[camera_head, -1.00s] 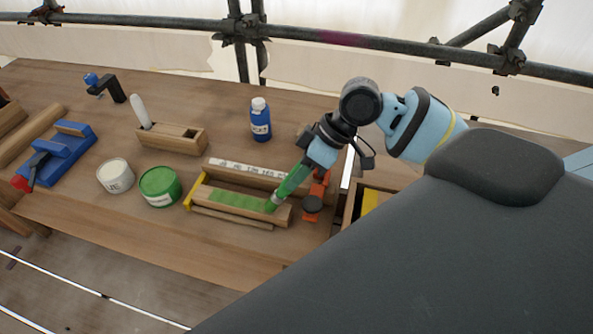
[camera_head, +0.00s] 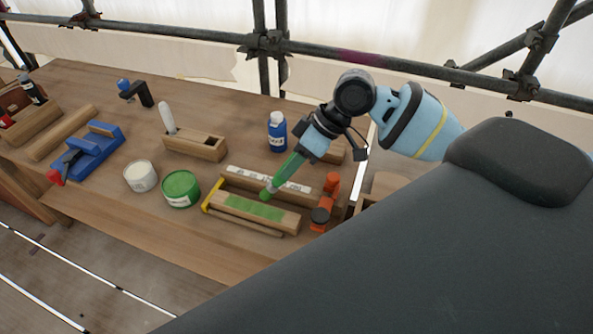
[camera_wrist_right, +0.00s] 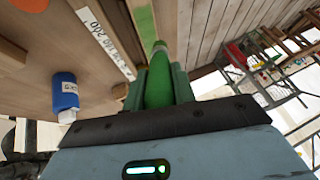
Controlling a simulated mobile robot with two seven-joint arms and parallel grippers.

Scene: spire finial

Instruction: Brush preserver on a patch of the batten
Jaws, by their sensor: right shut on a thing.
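The batten (camera_head: 291,221) is a pale wooden bar lying on the bench between a yellow end piece and an orange clamp. A green patch (camera_head: 250,207) covers much of its top face. My right gripper (camera_head: 296,164) is shut on a green brush (camera_head: 280,180), held tilted with its tip down and to the left. The tip appears over the batten's far edge by the patch; I cannot tell whether it touches. In the right wrist view the gripper's fingers (camera_wrist_right: 160,88) grip the green brush (camera_wrist_right: 158,85). My left gripper is out of view.
An open-looking green tin (camera_head: 181,189) and a white tub (camera_head: 140,176) stand left of the batten. A marked white strip (camera_head: 270,179) lies behind it. The orange clamp (camera_head: 326,197) is at its right end. A blue bottle (camera_head: 277,132) and a wooden box (camera_head: 195,144) stand behind.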

